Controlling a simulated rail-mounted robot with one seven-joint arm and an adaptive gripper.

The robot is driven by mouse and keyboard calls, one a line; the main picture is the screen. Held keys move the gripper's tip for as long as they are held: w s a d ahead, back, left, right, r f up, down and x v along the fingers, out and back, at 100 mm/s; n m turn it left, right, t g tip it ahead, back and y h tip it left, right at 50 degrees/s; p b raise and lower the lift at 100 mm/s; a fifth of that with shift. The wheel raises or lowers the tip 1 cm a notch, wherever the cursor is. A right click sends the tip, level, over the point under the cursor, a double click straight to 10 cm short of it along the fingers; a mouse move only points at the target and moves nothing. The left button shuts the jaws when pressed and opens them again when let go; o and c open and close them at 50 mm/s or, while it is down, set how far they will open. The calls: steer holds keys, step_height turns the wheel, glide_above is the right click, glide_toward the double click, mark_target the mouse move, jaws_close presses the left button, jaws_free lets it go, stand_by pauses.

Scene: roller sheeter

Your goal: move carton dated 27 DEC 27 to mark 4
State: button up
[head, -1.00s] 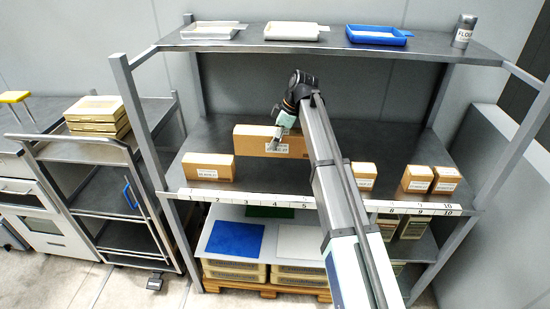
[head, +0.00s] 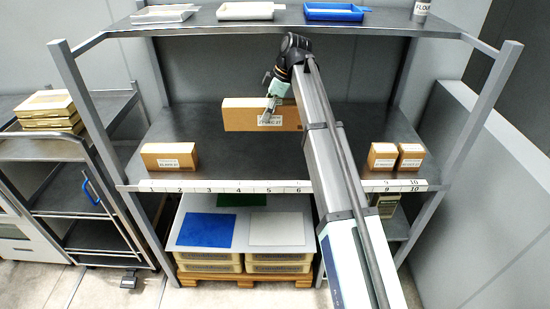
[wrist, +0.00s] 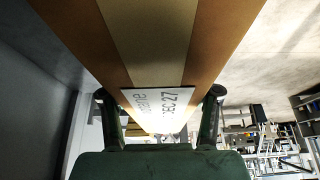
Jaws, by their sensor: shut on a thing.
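A long brown carton (head: 245,114) with a white date label is held over the back middle of the shelf. In the wrist view the carton (wrist: 146,45) fills the top, and its label (wrist: 160,107) appears to read 27 DEC 27. My gripper (head: 271,100) is shut on its label side; the fingers (wrist: 160,115) show on both sides of the label. I cannot tell how high the carton is above the shelf. Mark 4 (head: 238,190) is on the white strip at the shelf's front edge, in front of and slightly left of the carton.
A shorter carton (head: 169,157) stands near marks 1 and 2. Two small cartons stand at the right, one (head: 382,156) near mark 9 and one (head: 410,157) near mark 10. The shelf (head: 215,160) is bare behind marks 3 to 5. My arm hides the shelf around marks 7 and 8.

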mark_target(279, 127)
steer(key=f+p, duration=0.1)
steer(key=f, duration=0.5)
steer(key=f+p, duration=0.1)
steer(key=f, duration=0.5)
steer(key=f+p, duration=0.1)
steer(key=f, duration=0.4)
steer(key=shift+a+f, duration=0.3)
steer(key=shift+f, duration=0.1)
steer(key=shift+f, duration=0.1)
steer(key=o, duration=1.6)
steer(key=b+v, duration=0.2)
steer(key=v, duration=1)
steer(key=shift+s, duration=0.1)
